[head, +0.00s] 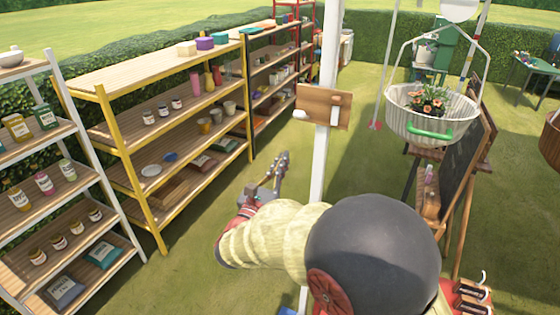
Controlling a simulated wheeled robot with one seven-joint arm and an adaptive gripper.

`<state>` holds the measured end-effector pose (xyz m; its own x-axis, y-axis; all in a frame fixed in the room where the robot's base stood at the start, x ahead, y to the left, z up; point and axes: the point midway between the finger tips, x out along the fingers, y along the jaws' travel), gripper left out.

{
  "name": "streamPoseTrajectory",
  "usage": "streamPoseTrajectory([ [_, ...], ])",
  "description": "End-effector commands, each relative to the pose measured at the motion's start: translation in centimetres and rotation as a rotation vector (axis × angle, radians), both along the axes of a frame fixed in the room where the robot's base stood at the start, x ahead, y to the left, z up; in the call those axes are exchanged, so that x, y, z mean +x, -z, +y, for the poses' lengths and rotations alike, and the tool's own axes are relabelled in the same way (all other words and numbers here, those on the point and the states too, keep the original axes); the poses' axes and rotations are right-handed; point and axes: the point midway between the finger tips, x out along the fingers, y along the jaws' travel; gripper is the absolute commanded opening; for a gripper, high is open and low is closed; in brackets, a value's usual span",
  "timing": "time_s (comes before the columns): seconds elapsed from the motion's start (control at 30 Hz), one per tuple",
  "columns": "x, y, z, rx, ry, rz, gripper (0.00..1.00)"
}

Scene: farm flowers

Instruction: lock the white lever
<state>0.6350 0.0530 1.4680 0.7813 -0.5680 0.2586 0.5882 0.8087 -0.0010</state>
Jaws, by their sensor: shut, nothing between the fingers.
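A wooden board (312,94) is fixed to an upright white post (318,165). A small white rounded end (299,115) shows at the board's left edge; it looks like part of the white lever, but its full shape and its position are too small to tell. My gripper (283,160) is shut and empty, left of the post and lower in the picture than the board. It appears apart from the lever. My arm covers the post's lower part.
Yellow-framed shelves (105,125) with jars and boxes stand left, beside white-framed shelves (140,251). Right of the post hangs a white basket (438,126) with orange flowers and a green handle. A chalkboard easel (462,165) stands below it. Grass between shelves and post is clear.

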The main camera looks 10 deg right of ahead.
Motion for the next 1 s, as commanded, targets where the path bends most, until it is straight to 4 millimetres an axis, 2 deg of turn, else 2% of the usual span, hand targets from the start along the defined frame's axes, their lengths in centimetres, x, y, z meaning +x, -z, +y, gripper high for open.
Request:
streamPoseTrajectory([
  [0.1, 1.9, -0.8, -1.6, 0.0, 0.004, 0.0, 0.0],
  [0.33, 5.2, -2.3, -3.9, 0.0, 0.003, -0.003, 0.0],
  [0.4, 5.6, -3.3, -4.1, 0.002, 0.0, -0.003, 0.0],
  [0.6, 6.3, -4.9, -4.6, 0.0, 0.0, -0.001, 0.0],
  [1.0, 6.5, -5.1, -4.7, 0.001, -0.001, 0.0, 0.0],
])
